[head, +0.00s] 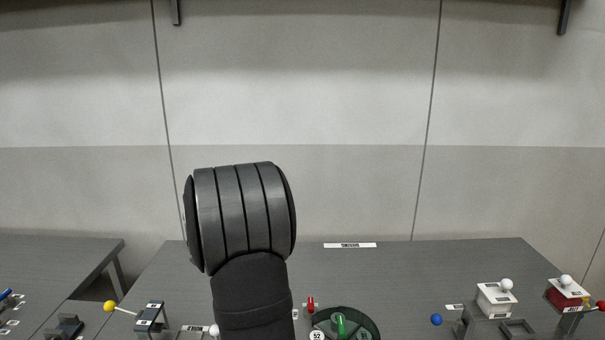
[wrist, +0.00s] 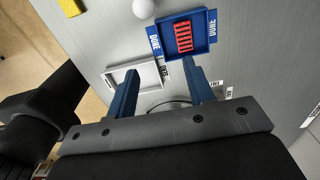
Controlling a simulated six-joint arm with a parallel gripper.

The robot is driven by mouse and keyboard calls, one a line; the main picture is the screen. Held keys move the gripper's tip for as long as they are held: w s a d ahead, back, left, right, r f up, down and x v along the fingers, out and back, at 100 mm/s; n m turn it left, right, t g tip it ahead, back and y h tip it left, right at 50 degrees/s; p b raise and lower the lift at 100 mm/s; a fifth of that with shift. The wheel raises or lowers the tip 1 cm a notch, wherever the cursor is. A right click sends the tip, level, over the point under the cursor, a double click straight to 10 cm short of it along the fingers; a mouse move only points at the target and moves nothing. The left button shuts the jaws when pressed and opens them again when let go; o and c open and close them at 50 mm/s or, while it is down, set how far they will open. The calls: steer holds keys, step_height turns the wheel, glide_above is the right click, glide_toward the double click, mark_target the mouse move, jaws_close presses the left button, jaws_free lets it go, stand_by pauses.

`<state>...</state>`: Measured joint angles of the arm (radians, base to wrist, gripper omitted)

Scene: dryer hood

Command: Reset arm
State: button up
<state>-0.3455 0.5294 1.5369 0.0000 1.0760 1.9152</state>
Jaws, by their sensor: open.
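My gripper (wrist: 160,72) shows in the wrist view with its two blue fingers spread apart and nothing between the tips. The fingers point toward the grey table top (wrist: 105,35), apart from each other. A blue tray (wrist: 209,24) with a red ribbed piece (wrist: 183,37) in it lies beyond the right fingertip; its side tabs read DONE. A white open tray (wrist: 150,86) lies between and behind the fingers, partly hidden. In the head view my dark arm rises in front of the table, and the gripper does not show there.
In the head view, a green round device (head: 371,322), white box (head: 496,300), dark red box (head: 563,299) and blue ball (head: 437,320) stand along the near table. A yellow ball lever (head: 110,306) is at left. The table's back strip is mostly clear.

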steer(key=a+f, duration=0.2)
steer(key=a, duration=0.2)
steer(key=a+f, duration=0.2)
steer(key=a, duration=0.3)
steer(key=a+f, duration=0.2)
steer(key=a, duration=0.2)
steer(key=shift+s+a+f, duration=0.2)
steer(key=shift+s+f, duration=0.05)
steer(key=shift+s, duration=0.15)
steer(key=shift+a+f, duration=0.2)
steer(key=shift+f, duration=0.3)
steer(key=shift+a+f, duration=0.15)
steer(key=shift+f, duration=0.85)
steer(key=shift+r, duration=0.1)
